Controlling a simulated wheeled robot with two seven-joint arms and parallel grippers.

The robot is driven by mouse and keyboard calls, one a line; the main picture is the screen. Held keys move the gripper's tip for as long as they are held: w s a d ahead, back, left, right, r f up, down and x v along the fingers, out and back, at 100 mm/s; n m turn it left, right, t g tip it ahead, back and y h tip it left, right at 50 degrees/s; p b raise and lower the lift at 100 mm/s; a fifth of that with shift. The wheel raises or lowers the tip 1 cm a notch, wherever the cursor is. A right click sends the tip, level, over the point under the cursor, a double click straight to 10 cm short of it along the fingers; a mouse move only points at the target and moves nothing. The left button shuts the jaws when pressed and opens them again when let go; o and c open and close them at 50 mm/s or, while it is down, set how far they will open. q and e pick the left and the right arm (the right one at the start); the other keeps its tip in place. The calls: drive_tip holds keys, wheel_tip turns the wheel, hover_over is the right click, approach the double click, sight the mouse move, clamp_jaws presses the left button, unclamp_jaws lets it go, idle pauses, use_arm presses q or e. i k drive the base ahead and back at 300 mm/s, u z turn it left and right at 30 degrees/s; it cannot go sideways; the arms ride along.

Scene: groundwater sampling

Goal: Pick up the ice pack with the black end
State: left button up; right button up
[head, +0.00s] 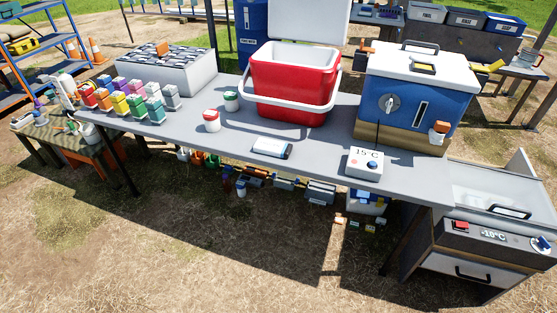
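A small white flat pack (270,147) lies on the grey table near its front edge, in the middle of the head view. Its right end looks dark, with some blue beside it. It is too small to tell whether that end is fully black. Nothing touches it. Neither of my grippers is in view.
On the table (225,150) stand an open red cooler (292,90), a blue box with a white lid (418,85), a 15°C control box (364,163), two small jars (211,121) and several coloured bottles (119,103). A -10°C chest (470,243) stands at the right. Grass in front is free.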

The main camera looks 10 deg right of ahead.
sight(270, 147)
drive_tip(key=z, duration=0.75)
drive_tip(key=i, duration=1.2)
drive_tip(key=u, duration=0.35)
